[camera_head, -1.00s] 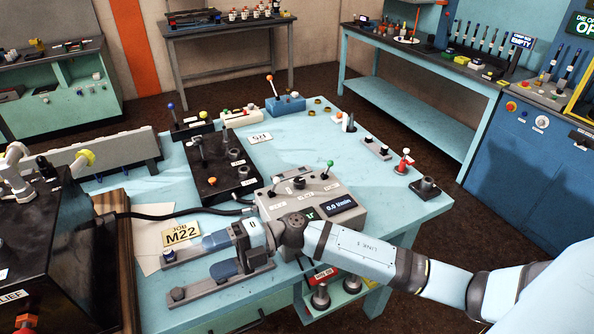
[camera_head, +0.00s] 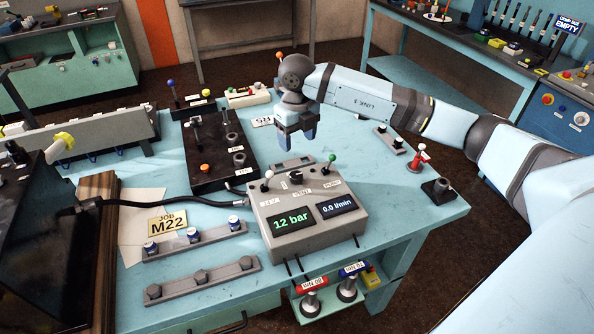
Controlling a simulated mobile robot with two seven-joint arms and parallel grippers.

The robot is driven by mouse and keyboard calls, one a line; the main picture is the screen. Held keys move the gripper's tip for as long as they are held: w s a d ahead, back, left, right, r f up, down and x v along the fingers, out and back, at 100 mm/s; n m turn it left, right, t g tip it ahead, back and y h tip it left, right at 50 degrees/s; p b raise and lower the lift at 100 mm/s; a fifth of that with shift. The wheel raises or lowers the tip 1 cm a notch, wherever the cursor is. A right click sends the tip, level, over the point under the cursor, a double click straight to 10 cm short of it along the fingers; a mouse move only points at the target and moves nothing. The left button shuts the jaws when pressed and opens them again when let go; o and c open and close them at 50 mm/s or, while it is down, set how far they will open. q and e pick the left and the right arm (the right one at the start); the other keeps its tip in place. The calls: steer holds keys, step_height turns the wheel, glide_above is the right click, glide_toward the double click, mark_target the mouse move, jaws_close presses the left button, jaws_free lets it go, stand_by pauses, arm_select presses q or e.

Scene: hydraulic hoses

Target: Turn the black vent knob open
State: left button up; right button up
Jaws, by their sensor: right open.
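The box's displays read 12 bar (camera_head: 292,221) and 0.0 l/min. My right gripper (camera_head: 299,143) is open and points down, above and behind the knob in the picture, apart from it. No object shows between its fingers. My left gripper is not in view.
Two grey rails (camera_head: 200,283) lie left of the box, the rear one bearing blue-and-white caps. A black hose (camera_head: 170,200) runs to the box's left side. A black valve block (camera_head: 210,160) stands behind. Bare tabletop (camera_head: 400,205) lies right of the box.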

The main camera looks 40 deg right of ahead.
mark_target(297, 175)
step_height(297, 175, down, 11)
steer(key=shift+f+p, duration=0.1)
steer(key=shift+p, duration=0.95)
steer(key=shift+f, duration=0.6)
steer(key=c, duration=0.9)
